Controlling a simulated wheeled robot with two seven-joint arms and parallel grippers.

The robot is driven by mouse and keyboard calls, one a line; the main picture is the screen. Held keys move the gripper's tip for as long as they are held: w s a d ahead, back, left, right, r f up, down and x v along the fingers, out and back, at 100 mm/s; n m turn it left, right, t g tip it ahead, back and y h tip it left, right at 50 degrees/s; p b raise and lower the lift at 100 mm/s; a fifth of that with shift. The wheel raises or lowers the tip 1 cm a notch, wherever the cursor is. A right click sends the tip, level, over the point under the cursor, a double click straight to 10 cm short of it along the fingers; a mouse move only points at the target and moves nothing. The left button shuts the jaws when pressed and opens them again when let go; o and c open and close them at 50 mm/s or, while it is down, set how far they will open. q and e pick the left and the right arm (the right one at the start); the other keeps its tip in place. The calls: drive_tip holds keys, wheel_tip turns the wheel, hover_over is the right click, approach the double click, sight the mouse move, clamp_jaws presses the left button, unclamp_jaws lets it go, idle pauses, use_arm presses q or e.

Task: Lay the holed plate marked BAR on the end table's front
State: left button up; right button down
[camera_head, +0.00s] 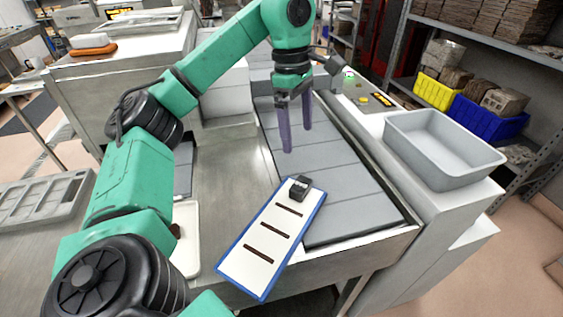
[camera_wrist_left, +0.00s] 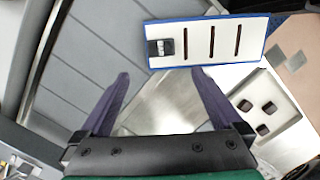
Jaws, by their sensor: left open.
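No BAR lettering is readable on any plate. A white board with a blue rim (camera_head: 262,238) has three long dark bar-shaped marks or slots, and a small black block (camera_head: 300,187) sits at its far end. It lies at the near edge of the table by the grey slatted surface (camera_head: 335,190); it also shows in the left wrist view (camera_wrist_left: 225,42). A grey plate with several openings (camera_head: 35,208) lies at the far left. My left gripper (camera_head: 298,138) is open and empty, above the grey slatted surface and beyond the board. My right gripper is not visible.
A white tray (camera_head: 187,250), partly hidden by my left arm, holds dark brown pieces (camera_wrist_left: 262,129). A grey bin (camera_head: 440,150) stands on the right ledge. Shelves with yellow (camera_head: 436,92) and blue (camera_head: 488,118) crates stand behind. Most of the slatted surface is clear.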

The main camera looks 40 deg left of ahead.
use_arm(q)
drive_tip(key=b, duration=0.5)
hover_over(301, 184)
drive_tip(key=a, duration=0.1)
wheel_tip(301, 184, down, 9)
drive_tip(key=shift+f, duration=0.2)
drive_tip(key=shift+f+p, duration=0.35)
drive_tip(key=shift+p, duration=0.2)
drive_tip(key=f, duration=0.2)
drive_tip(key=f+p, duration=0.1)
drive_tip(key=f, duration=0.1)
drive_tip(key=shift+s+d+p, duration=0.15)
drive_tip(key=shift+d+p, duration=0.15)
drive_tip(key=shift+d, duration=0.1)
drive_tip(key=shift+f, duration=0.2)
clamp_jaws()
